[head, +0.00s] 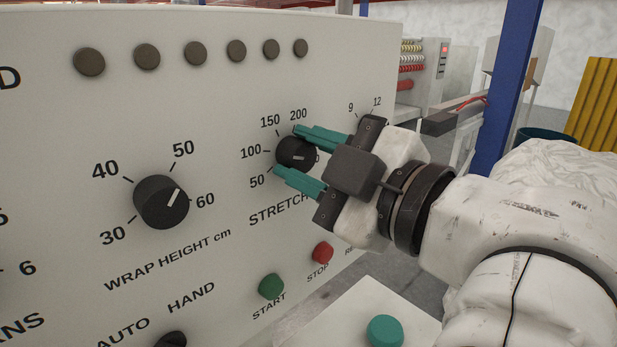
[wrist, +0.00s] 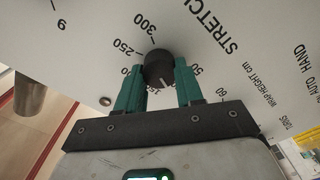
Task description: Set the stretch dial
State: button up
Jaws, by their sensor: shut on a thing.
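The stretch dial (head: 290,150) is a round black knob with a white pointer mark on the panel, above the word STRETCH. Numbers from 50 to 200 show around it in the head view; 250 and 300 show in the wrist view. My gripper (head: 287,152) has its two teal fingers on opposite sides of the knob and is shut on it. In the wrist view the dial (wrist: 158,65) sits between the fingertips, its white mark facing towards the gripper body. The fingers hide part of the scale, so I cannot tell the exact setting.
The wrap height dial (head: 162,202) is to the left, its mark between 50 and 60. A green start button (head: 271,286) and red stop button (head: 322,252) are below. A blue post (head: 508,85) stands behind my arm at the right.

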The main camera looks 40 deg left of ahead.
jog(key=shift+n, duration=0.3)
jog(key=o, duration=1)
jog(key=shift+o, duration=0.2)
jog(key=shift+d, duration=0.1)
jog(key=d+b, duration=0.1)
jog(key=d, duration=0.9)
jog(key=shift+s+d+b, duration=0.3)
jog(key=shift+s+b, duration=0.05)
jog(key=shift+s, duration=0.1)
